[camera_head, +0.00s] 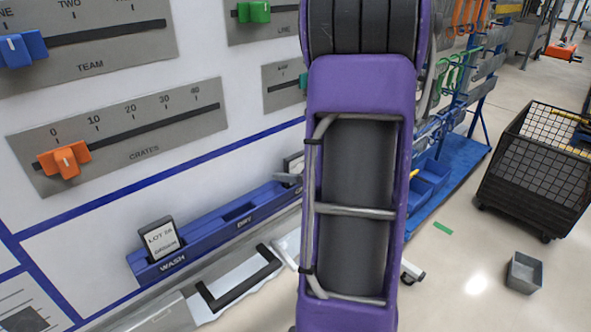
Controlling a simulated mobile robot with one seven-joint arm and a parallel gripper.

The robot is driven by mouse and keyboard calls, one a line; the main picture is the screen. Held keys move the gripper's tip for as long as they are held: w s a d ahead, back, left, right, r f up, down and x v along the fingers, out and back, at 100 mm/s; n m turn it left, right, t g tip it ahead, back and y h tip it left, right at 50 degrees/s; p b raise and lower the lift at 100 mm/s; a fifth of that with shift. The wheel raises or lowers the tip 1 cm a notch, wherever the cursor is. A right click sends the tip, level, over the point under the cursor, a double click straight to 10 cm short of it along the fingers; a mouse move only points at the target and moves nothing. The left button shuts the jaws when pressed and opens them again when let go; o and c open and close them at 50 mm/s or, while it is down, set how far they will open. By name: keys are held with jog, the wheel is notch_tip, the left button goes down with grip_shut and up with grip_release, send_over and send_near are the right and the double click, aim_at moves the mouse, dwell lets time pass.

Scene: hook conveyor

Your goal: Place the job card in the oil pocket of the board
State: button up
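A job card (161,239) marked LOT 26 stands in the WASH pocket (172,263) at the left end of the blue pocket rail on the board. The middle pocket (243,222), its label hard to read, looks empty. The pocket at the right end is mostly hidden behind my purple arm, so I cannot read its label. A second small dark-framed card-like piece (293,164) shows there, partly covered. A grey finger-like tip, perhaps part of my gripper (287,178), pokes out left of the arm close to it. The rest of the gripper is hidden.
The white board (225,160) carries sliders, including an orange one (65,159) on the CRATES scale. A black handle (240,280) lies below the rail.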

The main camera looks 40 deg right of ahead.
jog(key=shift+r, duration=0.2)
jog(key=shift+s+d+r+p, duration=0.1)
jog(key=shift+s+r+p, duration=0.05)
jog(key=shift+s+p, duration=0.2)
jog(key=p+v, duration=0.1)
jog(key=v, duration=1)
jog(key=shift+s, duration=0.1)
